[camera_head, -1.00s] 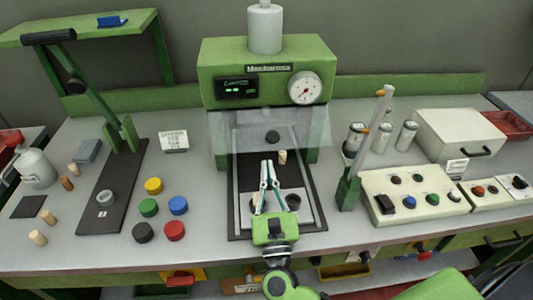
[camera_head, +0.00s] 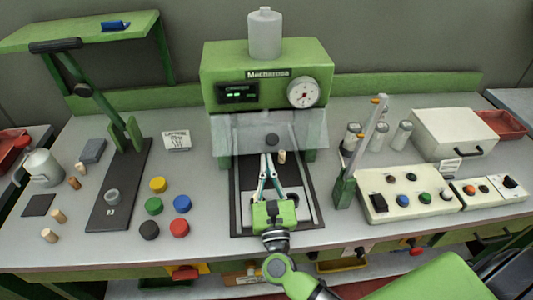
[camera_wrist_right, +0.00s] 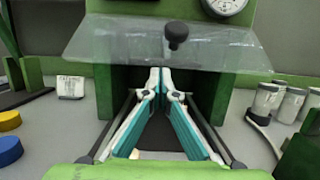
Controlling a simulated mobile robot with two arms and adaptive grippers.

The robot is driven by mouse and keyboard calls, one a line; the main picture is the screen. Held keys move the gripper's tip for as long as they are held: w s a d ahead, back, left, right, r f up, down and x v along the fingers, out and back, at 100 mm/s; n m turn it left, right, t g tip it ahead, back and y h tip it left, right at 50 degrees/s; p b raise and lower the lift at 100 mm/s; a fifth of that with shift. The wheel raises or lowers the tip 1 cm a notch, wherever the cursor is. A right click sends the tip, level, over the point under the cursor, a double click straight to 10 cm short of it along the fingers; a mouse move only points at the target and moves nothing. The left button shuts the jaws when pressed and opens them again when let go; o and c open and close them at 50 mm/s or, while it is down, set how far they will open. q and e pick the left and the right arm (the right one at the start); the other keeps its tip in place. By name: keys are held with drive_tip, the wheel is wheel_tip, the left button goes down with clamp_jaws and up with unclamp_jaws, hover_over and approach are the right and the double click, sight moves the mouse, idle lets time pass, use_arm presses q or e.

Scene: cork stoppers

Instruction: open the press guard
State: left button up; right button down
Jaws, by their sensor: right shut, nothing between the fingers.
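The press (camera_head: 266,62) stands at the back middle of the bench. Its clear guard (camera_head: 305,130) hangs across the front of the press opening, with a dark round knob (camera_head: 272,140) in its middle. In the right wrist view the guard (camera_wrist_right: 110,38) spans the upper picture, and the knob (camera_wrist_right: 176,36) is above my fingertips. My right gripper (camera_head: 268,157) is in front of the press, just below the knob. Its fingers are shut and empty, with the tips (camera_wrist_right: 160,72) at the guard's lower edge. Whether they touch it I cannot tell. My left gripper is out of view.
A green post with a clear tube (camera_head: 370,140) and a control box (camera_head: 408,198) stand to the right. A lever press (camera_head: 118,190) and several coloured caps (camera_head: 181,203) are to the left.

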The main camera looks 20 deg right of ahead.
sight(267, 142)
drive_tip(key=shift+g, duration=0.5)
drive_tip(key=r+p, duration=0.1)
drive_tip(key=s+r+p, duration=0.1)
drive_tip(key=r+p, duration=0.1)
drive_tip(key=s+r+p, duration=0.1)
drive_tip(key=r, duration=0.1)
drive_tip(key=shift+s+a+r, duration=0.15)
drive_tip(key=shift+r, duration=0.1)
drive_tip(key=shift+s+a, duration=0.1)
